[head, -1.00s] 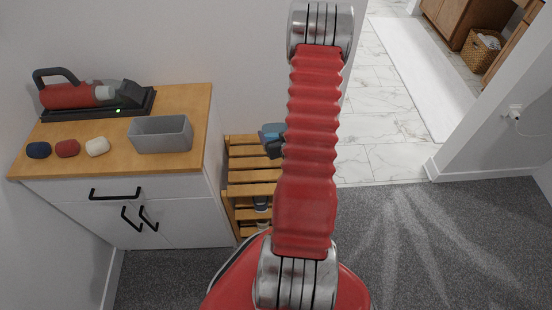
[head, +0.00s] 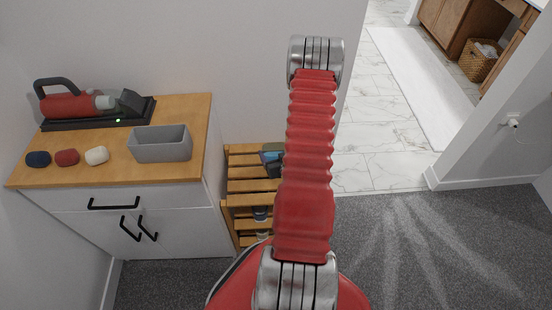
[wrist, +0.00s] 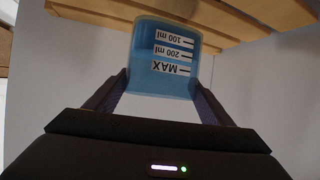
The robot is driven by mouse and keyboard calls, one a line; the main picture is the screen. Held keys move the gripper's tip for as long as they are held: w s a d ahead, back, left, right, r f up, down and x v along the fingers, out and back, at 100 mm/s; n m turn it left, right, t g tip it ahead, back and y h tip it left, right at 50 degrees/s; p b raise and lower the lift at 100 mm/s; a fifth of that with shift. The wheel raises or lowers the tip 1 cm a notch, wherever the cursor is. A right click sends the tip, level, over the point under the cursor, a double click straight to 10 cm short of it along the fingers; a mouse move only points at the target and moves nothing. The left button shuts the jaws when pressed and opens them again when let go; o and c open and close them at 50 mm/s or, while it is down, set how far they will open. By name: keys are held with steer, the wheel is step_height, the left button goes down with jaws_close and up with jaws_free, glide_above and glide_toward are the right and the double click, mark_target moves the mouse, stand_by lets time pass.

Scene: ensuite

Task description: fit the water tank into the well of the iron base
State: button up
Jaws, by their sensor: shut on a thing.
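The water tank (wrist: 165,82) is translucent blue, with upside-down 100 ml, 200 ml and MAX marks. My gripper (wrist: 163,90) is shut on it, one finger on each side. In the head view, a small blue part of the tank (head: 271,148) shows left of my red arm, in front of the slatted shelf; the rest is hidden. The iron base appears to be the long black base (head: 92,121) with a small green light, on the cabinet at left. A red appliance with a dark handle (head: 68,106) sits on it. The well cannot be made out.
The wooden cabinet top (head: 120,170) also holds a grey open bin (head: 160,149) and several small rounded items, including a white one (head: 96,155). A slatted wooden shelf (head: 240,173) stands beside the cabinet. Grey carpet (head: 430,240) lies clear at right.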

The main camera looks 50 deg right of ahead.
mark_target(273, 155)
steer(key=shift+f, duration=2.05)
steer(key=o, duration=1.3)
steer(key=shift+f, duration=0.1)
steer(key=v, duration=1.2)
steer(key=shift+o, duration=0.3)
